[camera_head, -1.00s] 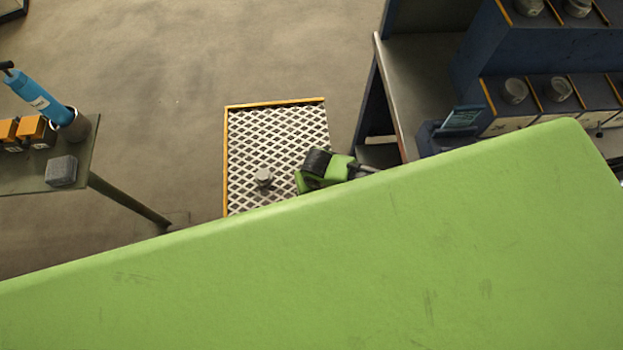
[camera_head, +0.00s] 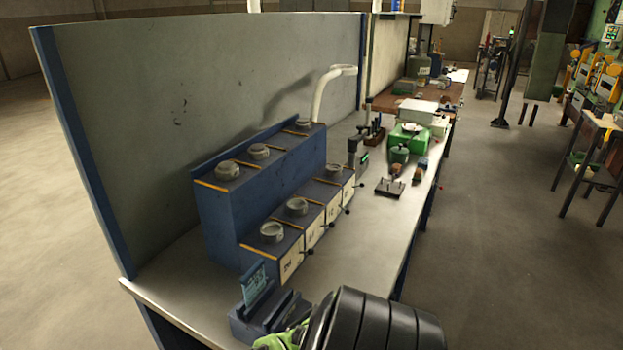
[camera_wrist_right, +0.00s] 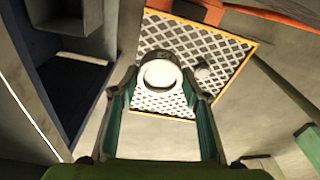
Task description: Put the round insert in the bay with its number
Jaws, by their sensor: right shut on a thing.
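My right gripper (camera_wrist_right: 160,80) is shut on a pale round insert (camera_wrist_right: 160,72), held between its two green fingers, with the mesh platform seen beyond. No number can be read on the insert. In the head view, the blue two-tier rack (camera_head: 222,222) stands on the bench. Its lower bays have cream number cards, such as the nearest card (camera_head: 291,262), too small to read surely. Grey round pieces sit on both tiers, including the near lower one (camera_head: 272,232) and the near upper one (camera_head: 227,170). My left gripper is in neither view.
A blue holder with a small screen (camera_head: 255,283) stands at the bench's near end. A tall grey panel (camera_head: 200,110) backs the bench. Beyond the rack are a stand (camera_head: 390,188) and green equipment (camera_head: 408,136). A small grey piece (camera_wrist_right: 203,72) shows over the mesh (camera_wrist_right: 215,48).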

